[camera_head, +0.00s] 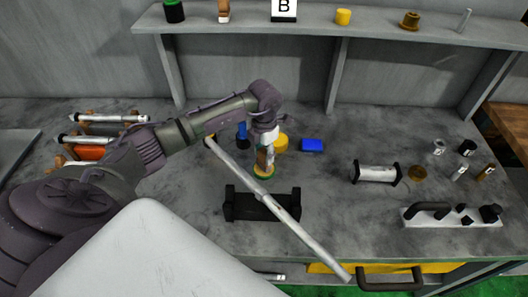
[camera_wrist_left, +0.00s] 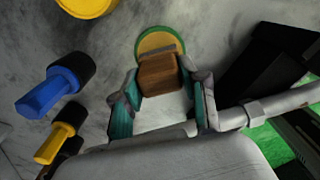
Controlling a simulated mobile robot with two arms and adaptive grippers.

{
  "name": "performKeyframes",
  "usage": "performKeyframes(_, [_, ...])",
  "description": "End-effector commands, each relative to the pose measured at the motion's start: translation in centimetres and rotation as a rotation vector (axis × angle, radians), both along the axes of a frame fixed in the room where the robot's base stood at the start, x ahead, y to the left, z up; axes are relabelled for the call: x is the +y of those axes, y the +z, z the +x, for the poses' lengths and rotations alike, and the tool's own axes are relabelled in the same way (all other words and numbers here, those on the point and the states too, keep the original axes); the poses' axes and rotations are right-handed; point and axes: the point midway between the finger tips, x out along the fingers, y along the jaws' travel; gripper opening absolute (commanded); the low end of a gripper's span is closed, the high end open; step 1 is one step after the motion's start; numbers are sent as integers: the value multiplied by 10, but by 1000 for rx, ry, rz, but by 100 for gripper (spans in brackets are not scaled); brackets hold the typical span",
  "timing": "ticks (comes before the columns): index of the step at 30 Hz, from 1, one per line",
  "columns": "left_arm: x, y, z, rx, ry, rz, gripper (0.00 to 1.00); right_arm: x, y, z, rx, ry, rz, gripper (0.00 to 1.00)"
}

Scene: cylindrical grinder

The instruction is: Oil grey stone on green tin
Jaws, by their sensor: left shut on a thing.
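My left gripper (camera_head: 264,154) reaches in from the left and points down over the bench. It is shut on a brown wooden block (camera_wrist_left: 158,75), with one finger on each side. A thin grey strip, which looks like the grey stone (camera_wrist_left: 160,51), shows at the block's far edge. The round green tin (camera_head: 264,175) is directly below, with a green rim and tan inside; it also shows in the left wrist view (camera_wrist_left: 148,43). I cannot tell whether the stone touches the tin. My right gripper is not in view.
A long grey rod (camera_head: 308,243) slants close by the gripper and across the black cradle (camera_head: 240,205). A roller (camera_head: 377,174) stands right. Bench between them is clear.

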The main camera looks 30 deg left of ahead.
Motion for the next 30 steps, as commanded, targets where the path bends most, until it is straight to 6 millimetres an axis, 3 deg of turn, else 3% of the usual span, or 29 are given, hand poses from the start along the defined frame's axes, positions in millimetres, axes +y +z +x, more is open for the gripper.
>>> performKeyframes(30, [0,-9,0,-1,0,0,15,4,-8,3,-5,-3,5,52])
